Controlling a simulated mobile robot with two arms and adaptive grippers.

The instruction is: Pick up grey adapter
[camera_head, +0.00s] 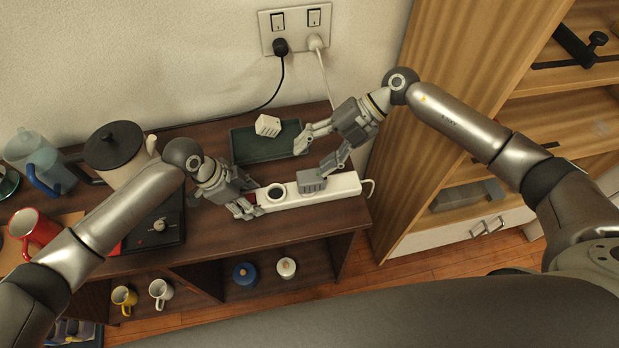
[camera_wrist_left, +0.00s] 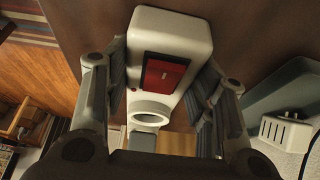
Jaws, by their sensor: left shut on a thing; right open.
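The grey adapter (camera_head: 311,181) sits on the white power strip (camera_head: 345,184), right of a round black socket ring. My right gripper (camera_head: 315,157) is open and empty just above and behind the adapter; one fingertip is close to it, and I cannot tell if they touch. My left gripper (camera_head: 252,205) is shut on the strip's left end. In the left wrist view the strip (camera_wrist_left: 180,30) lies between the left fingers, with its red switch (camera_wrist_left: 165,74) and a white socket ring showing.
A white adapter (camera_head: 267,125) is in the dark green tray (camera_head: 245,148) behind the strip. A lidded pot (camera_head: 115,147), blue-handled jug (camera_head: 40,160) and red mug (camera_head: 33,230) stand left. A wooden shelf unit (camera_head: 420,150) rises at right. Wall sockets (camera_head: 296,30) hold two plugs.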

